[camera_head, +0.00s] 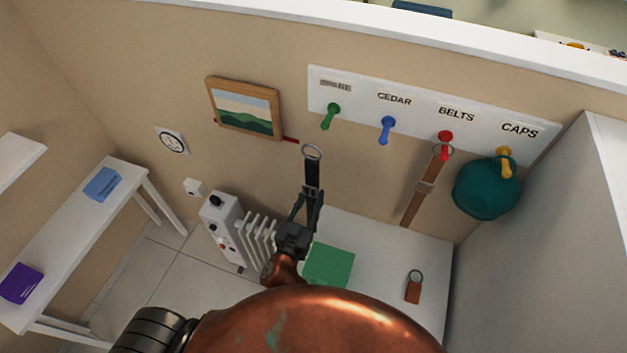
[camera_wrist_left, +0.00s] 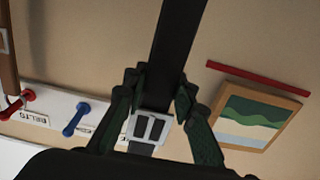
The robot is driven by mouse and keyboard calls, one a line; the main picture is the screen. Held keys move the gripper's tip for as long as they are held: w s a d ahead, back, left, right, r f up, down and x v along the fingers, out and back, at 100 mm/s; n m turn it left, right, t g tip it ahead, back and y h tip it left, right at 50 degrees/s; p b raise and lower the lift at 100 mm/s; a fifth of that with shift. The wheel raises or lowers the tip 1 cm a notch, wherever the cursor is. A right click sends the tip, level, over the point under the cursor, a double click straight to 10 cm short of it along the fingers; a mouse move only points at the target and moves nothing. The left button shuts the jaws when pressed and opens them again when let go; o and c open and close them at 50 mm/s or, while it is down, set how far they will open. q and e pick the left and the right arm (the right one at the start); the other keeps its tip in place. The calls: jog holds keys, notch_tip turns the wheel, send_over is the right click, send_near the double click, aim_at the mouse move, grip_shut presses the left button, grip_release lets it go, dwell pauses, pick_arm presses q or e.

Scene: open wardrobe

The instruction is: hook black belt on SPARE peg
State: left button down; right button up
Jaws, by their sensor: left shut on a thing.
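The black belt (camera_head: 313,174) hangs upright in my left gripper (camera_head: 303,205), with its metal ring (camera_head: 312,152) uppermost. The gripper is shut on the strap below the ring. The left wrist view shows the gripper (camera_wrist_left: 158,92) around the dark strap (camera_wrist_left: 180,45) and a metal buckle (camera_wrist_left: 147,128). The green peg (camera_head: 331,116) sits under the leftmost label (camera_head: 335,86), which is hard to read, on the white peg board (camera_head: 360,112). In the head view the ring appears below and left of this peg, apart from it. My right gripper is not in view.
Blue CEDAR peg (camera_head: 387,129) is bare. A brown belt (camera_head: 424,187) hangs on the red BELTS peg (camera_head: 445,141), and a teal cap (camera_head: 487,189) on the yellow peg (camera_head: 504,160). A framed picture (camera_head: 244,108) is left of the board; a heater (camera_head: 225,230) stands below.

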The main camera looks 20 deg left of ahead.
pick_arm(q)
jog(key=shift+w+d+r+p, duration=0.15)
jog(key=shift+w+r+p, duration=0.2)
jog(key=shift+r, duration=0.4)
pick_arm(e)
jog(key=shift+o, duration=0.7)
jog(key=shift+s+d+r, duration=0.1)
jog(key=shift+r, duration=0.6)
pick_arm(q)
jog(key=shift+w+d, duration=0.1)
jog(key=shift+w, duration=0.2)
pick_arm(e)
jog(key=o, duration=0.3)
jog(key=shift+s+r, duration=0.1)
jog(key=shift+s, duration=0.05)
pick_arm(q)
jog(key=w+f+b, duration=0.1)
jog(key=w+b, duration=0.1)
jog(key=w, duration=0.9)
jog(key=shift+w+d+f, duration=0.2)
jog(key=shift+w+f, duration=0.1)
jog(key=shift+f, duration=0.1)
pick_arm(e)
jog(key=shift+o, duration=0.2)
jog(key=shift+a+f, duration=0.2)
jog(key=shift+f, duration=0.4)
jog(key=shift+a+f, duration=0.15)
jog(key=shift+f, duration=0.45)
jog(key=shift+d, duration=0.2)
